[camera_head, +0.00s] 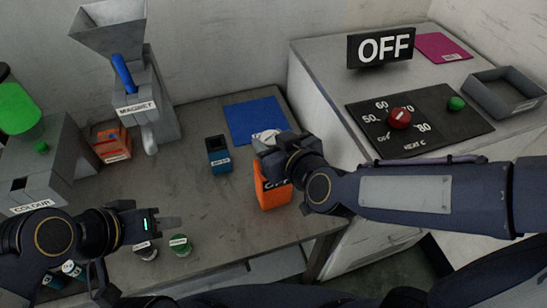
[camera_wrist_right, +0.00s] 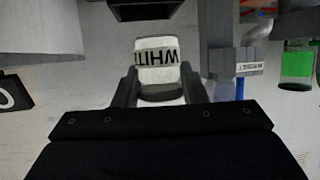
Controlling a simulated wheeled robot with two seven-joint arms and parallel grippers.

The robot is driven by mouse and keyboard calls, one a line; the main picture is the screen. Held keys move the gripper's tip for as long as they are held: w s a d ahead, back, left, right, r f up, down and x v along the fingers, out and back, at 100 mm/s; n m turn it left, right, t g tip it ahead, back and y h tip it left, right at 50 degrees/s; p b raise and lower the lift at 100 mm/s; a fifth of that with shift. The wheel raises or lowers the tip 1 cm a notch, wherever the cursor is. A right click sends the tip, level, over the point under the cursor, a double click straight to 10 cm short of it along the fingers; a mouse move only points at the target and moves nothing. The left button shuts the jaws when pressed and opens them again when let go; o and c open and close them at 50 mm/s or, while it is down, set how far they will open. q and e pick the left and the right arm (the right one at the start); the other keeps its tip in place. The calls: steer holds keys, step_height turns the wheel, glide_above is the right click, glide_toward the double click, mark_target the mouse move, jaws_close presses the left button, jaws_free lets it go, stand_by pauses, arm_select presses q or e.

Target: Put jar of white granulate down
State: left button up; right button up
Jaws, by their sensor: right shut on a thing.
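The jar of white granulate (camera_head: 264,136) is mostly hidden by my right gripper (camera_head: 270,145) in the head view. In the right wrist view the white jar (camera_wrist_right: 158,72) sits between the two fingers of the right gripper (camera_wrist_right: 160,88), its "WHIT…" label upside down. The right gripper is shut on it, by the front right part of the blue mat (camera_head: 252,118). Whether the jar touches a surface cannot be told. My left gripper (camera_head: 170,222) is over the front left of the table, with no object visible in it; its finger gap cannot be made out.
An orange container (camera_head: 272,190) stands just in front of the right gripper. A dark blue container (camera_head: 218,155) stands left of the mat. The magnet hopper (camera_head: 142,105) is behind left. Small jars (camera_head: 180,244) stand by the left gripper. The heater panel (camera_head: 420,122) is right.

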steer(key=shift+w+d+f, duration=0.15)
steer(key=shift+w+f, duration=0.05)
steer(key=shift+f, duration=0.15)
steer(key=f+b, duration=0.2)
steer(key=shift+w+d+f, duration=0.1)
steer(key=shift+w+f, duration=0.1)
steer(key=shift+f, duration=0.5)
steer(key=shift+f+b, duration=0.2)
steer(key=shift+b, duration=0.1)
steer(key=o, duration=1)
steer(key=shift+c, duration=0.2)
